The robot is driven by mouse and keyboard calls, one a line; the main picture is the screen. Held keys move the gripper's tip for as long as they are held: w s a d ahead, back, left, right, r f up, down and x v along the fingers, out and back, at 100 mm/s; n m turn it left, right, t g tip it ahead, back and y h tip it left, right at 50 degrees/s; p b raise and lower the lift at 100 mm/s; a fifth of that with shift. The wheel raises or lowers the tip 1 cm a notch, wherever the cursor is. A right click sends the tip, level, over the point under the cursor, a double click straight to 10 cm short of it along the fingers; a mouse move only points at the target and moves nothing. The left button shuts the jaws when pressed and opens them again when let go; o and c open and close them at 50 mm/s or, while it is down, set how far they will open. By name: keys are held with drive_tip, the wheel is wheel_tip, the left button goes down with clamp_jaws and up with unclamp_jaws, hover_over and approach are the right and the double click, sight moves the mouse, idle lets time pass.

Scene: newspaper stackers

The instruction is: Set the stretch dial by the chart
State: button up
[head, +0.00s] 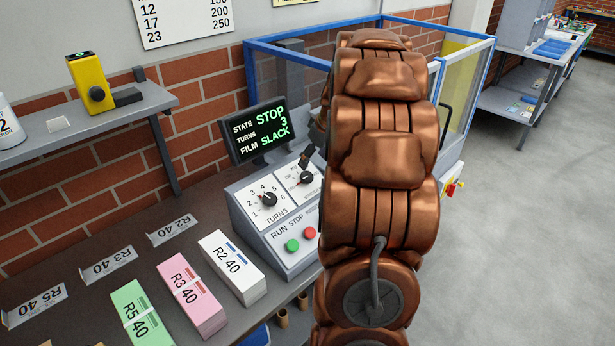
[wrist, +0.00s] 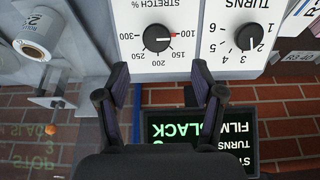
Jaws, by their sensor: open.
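The stretch dial (wrist: 157,38) is a black knob marked from 100 to 300, on a white panel. In the head view a dark fingertip (head: 306,158) shows just above the stretch dial (head: 306,178); my arm hides the rest. The wall chart (head: 185,18) shows rows 12, 17 and 23 beside 150, 200 and 250; its top is cut off.
The turns dial (head: 268,200) sits left of the stretch dial, above green (head: 292,246) and red (head: 309,233) buttons. The screen (head: 258,130) reads STOP, turns 3, film SLACK. Labelled bundles, one pink (head: 192,295), lie on the bench. A blue-framed enclosure (head: 285,65) stands behind.

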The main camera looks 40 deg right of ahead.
sight(307, 175)
drive_tip(key=shift+d+p+x, duration=0.15)
drive_tip(key=shift+p+x, duration=0.55)
drive_tip(key=shift+x, duration=1.25)
drive_tip(key=shift+d+p+x, duration=0.15)
drive_tip(key=shift+p+x, duration=0.5)
drive_tip(key=shift+x, duration=1.3)
drive_tip(key=c, duration=1.1)
